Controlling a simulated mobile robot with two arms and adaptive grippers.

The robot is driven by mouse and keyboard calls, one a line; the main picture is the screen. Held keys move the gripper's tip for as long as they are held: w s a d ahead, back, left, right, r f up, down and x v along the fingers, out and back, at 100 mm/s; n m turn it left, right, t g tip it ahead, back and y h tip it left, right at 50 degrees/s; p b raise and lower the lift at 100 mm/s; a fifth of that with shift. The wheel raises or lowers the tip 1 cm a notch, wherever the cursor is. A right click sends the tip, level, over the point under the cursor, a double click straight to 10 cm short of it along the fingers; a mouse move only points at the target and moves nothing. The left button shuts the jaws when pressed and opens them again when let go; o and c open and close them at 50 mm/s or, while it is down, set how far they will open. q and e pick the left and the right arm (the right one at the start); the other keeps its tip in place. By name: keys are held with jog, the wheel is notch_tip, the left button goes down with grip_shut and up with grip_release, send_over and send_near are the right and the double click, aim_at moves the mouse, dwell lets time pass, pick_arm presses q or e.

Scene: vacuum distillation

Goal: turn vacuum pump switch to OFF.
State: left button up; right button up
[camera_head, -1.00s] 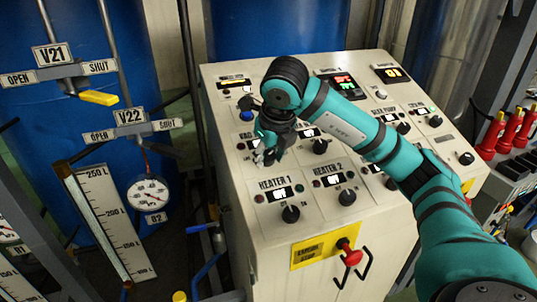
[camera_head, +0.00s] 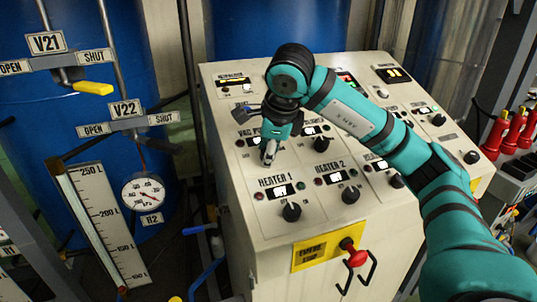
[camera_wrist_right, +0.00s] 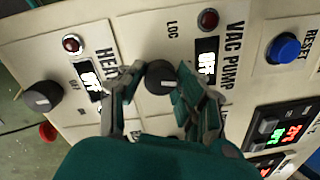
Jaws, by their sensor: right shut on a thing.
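The vacuum pump switch is a dark round knob (camera_wrist_right: 160,77) with a pale mark, below the VAC PUMP label (camera_wrist_right: 233,45) in the right wrist view. Its small lit display (camera_wrist_right: 206,63) appears to read OFF. My right gripper (camera_wrist_right: 162,90) is shut on this knob, one finger on each side of it. In the head view my right gripper (camera_head: 268,156) points down at the panel just above the HEATER 1 section and hides the knob. My left gripper is not in view.
The HEATER 1 knob (camera_head: 291,212) and HEATER 2 knob (camera_head: 350,195) stand close by on the sloped panel (camera_head: 238,180). A red emergency stop (camera_head: 357,257) sits on the front. A blue reset button (camera_wrist_right: 283,47) is beside the pump section.

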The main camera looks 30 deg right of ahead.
jog(key=shift+n, duration=1.2)
jog(key=shift+r, duration=0.1)
jog(key=o, duration=1.2)
jog(key=shift+c, duration=0.2)
jog(key=d+v, duration=0.1)
jog(key=v, duration=1.1)
jog(key=shift+a, duration=0.4)
jog(key=shift+s, duration=0.1)
